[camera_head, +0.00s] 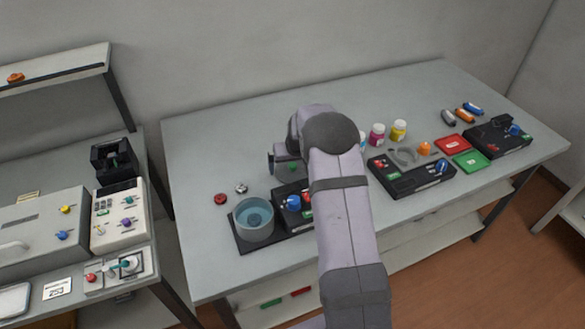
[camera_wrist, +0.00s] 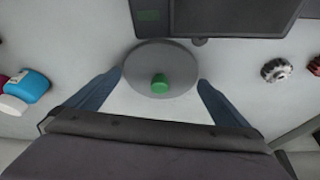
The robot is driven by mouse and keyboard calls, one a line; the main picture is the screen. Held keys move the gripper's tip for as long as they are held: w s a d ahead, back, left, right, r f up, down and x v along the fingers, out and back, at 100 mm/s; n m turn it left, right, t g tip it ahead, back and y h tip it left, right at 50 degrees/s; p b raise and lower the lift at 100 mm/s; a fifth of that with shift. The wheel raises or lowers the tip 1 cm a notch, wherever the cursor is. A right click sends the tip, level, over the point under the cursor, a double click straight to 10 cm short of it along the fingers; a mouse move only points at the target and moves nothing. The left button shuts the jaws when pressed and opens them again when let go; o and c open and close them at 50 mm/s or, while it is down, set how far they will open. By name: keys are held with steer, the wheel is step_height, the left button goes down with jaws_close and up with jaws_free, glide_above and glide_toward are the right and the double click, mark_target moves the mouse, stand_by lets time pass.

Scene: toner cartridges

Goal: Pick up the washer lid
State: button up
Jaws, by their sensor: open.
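The washer lid, a round grey disc (camera_wrist: 184,76) with a green knob (camera_wrist: 159,84), lies flat on the table in the wrist view. My gripper (camera_wrist: 160,80) is open, its two bluish fingers to the left and right of the lid, with nothing held. In the head view my gripper (camera_head: 279,162) is beyond my arm, with a small green spot beside it; the lid's disc is hard to make out there. The washer tub (camera_head: 254,219), with blue liquid inside, stands on a dark base at the table's front left.
A red knob (camera_head: 221,199) and a silver knob (camera_head: 241,187) lie left of my gripper. Coloured bottles (camera_head: 377,135) stand to the right, near a black tray (camera_head: 411,178). The table's back left is clear. A dark device edge (camera_wrist: 216,14) borders the lid in the wrist view.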

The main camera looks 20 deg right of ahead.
mark_target(292, 166)
steer(key=c, duration=0.8)
step_height(292, 166, up, 9)
steer(key=shift+r+b, duration=0.1)
steer(key=shift+b, duration=1.15)
steer(key=s+a+r+n+p, duration=0.15)
steer(key=a+r+p, duration=0.25)
steer(key=a+r, duration=1)
steer(key=s+a+f+n, duration=0.1)
steer(key=s+a+f, duration=0.1)
steer(key=s+f, duration=0.2)
steer(key=s+a+f+n+y, duration=0.1)
steer(key=s+f, duration=0.3)
steer(key=s, duration=0.6)
steer(key=shift+s+a+f+n+y+p, duration=0.25)
steer(key=shift+a+f+n+y+p, duration=0.05)
steer(key=shift+a+n, duration=0.2)
